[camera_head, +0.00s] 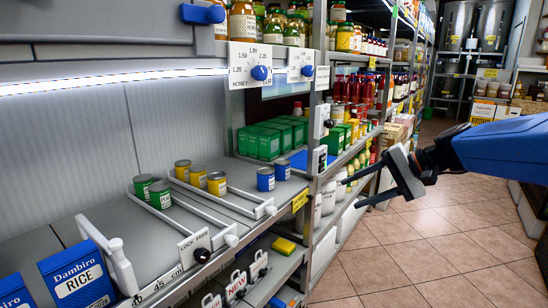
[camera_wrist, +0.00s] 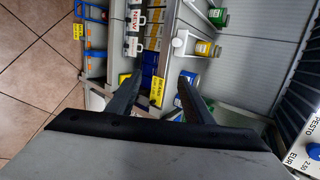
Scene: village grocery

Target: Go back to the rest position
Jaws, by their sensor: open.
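My gripper (camera_head: 351,194) is at the end of my blue arm, which comes in from the right over the aisle. Its two dark fingers are apart, with nothing between them. They point left, in front of the shelf unit's lower levels in the picture. In the wrist view my gripper (camera_wrist: 159,78) shows two spread fingers, with shelf goods beyond them. Whether a finger touches the shelf cannot be told.
A grey shelf (camera_head: 240,178) on the left holds green cans (camera_head: 160,194), yellow cans (camera_head: 217,183), blue cans (camera_head: 266,179) and blue rice boxes (camera_head: 78,278). Green boxes (camera_head: 258,143) stand behind. The tiled floor (camera_head: 440,240) is clear on the right.

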